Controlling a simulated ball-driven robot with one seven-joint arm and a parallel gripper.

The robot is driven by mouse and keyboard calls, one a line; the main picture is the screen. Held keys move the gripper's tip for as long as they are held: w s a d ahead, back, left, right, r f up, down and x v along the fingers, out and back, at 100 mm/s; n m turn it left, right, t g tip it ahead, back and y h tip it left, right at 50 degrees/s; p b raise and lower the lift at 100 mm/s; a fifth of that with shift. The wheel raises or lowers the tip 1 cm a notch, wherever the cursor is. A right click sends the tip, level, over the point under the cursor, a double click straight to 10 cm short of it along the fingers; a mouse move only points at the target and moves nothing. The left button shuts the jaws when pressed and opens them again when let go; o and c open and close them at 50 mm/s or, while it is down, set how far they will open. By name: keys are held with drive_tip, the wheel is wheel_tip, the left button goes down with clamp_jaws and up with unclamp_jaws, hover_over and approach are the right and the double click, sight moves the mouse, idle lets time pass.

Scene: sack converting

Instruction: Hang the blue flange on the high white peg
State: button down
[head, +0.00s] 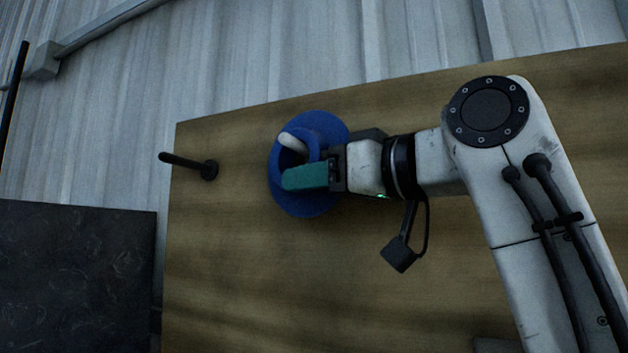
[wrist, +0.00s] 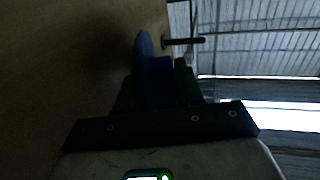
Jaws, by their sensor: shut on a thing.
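The blue flange (head: 323,126) is a wide disc with a raised round hub, in front of the wooden board. The white peg (head: 291,142) shows in the hub's opening, its rounded tip sticking out toward the upper left, so the flange is around the peg. I cannot tell whether the disc touches the board. My gripper (head: 305,178), with green fingers, is shut on the hub from the right; one finger covers the hub's lower part. In the wrist view the flange (wrist: 150,75) is dark and edge-on between the fingers (wrist: 157,90); the white peg is hidden there.
A black peg (head: 188,165) sticks out of the wooden board (head: 240,290) left of the flange; it also shows in the wrist view (wrist: 185,41). A dark panel (head: 75,275) stands at the lower left. A corrugated wall (head: 250,55) is behind.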

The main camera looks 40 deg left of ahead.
drive_tip(key=shift+r, duration=0.2)
drive_tip(key=c, duration=0.9)
unclamp_jaws()
drive_tip(key=shift+s, duration=0.1)
drive_tip(key=shift+o, duration=1.3)
drive_tip(key=shift+f, duration=0.35)
drive_tip(key=d+b, duration=0.4)
drive_tip(key=d, duration=0.7)
drive_tip(key=shift+r, duration=0.2)
